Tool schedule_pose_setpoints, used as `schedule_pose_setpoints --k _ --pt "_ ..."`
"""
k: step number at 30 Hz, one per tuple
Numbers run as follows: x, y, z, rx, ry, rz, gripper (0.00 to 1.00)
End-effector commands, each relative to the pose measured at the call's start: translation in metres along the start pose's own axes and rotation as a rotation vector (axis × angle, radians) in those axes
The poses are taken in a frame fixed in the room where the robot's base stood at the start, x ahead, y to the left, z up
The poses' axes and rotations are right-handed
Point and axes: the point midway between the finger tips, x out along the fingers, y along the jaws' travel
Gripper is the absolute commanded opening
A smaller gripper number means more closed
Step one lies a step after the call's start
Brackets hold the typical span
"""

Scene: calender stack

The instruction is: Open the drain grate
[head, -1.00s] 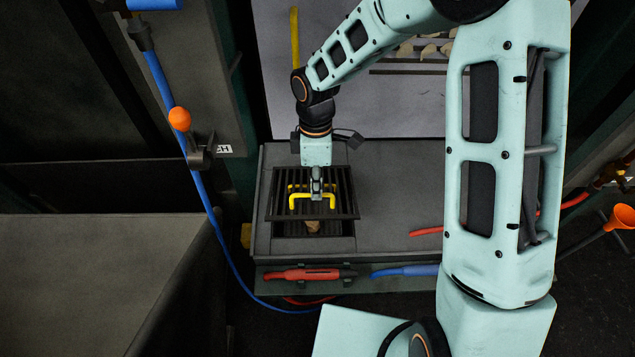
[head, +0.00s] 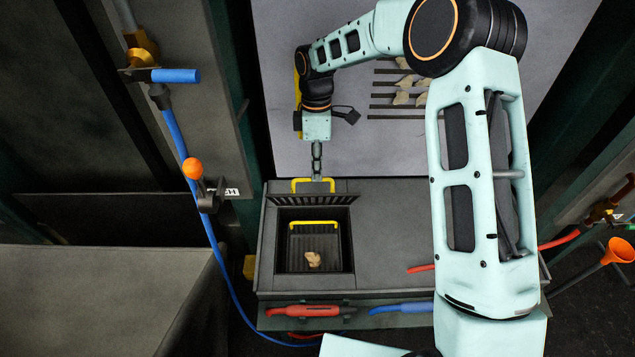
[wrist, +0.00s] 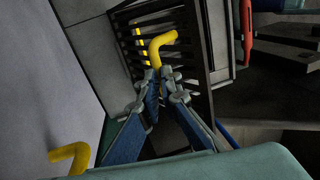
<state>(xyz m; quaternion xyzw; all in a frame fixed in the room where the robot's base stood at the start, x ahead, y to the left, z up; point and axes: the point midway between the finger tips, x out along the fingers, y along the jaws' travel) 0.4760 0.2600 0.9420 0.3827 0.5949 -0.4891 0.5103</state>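The dark slatted drain grate (head: 285,199) stands raised, close to edge-on in the head view, at the back of the drain opening. Its yellow handle (head: 300,185) is at the top and also shows in the wrist view (wrist: 163,42). My gripper (head: 316,174) is above the grate at this handle. In the wrist view my gripper's fingertips (wrist: 161,72) are close together around the handle bar, and they look shut on it. The square drain opening (head: 348,262) is uncovered. Inside it are a second yellow handle (head: 322,223) and a beige lump (head: 313,259).
Red (head: 300,311) and blue (head: 400,307) hose tools lie along the front edge. A blue hose (head: 212,245) hangs at left beside an orange-knobbed lever (head: 193,169). A grey wall panel (head: 285,110) stands behind. The grey top right of the opening is mostly clear.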

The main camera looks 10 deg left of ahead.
Motion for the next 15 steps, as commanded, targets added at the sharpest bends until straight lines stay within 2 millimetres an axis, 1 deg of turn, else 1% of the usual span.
schedule_pose_setpoints --k 1,6,15 --pt "0.0123 0.0069 0.0052 0.007 -0.003 0.002 0.0" --pt "0.0114 0.0116 0.0055 0.007 -0.005 -0.001 0.0" --pt "0.0127 0.0114 0.0058 0.004 -0.007 -0.006 0.0"
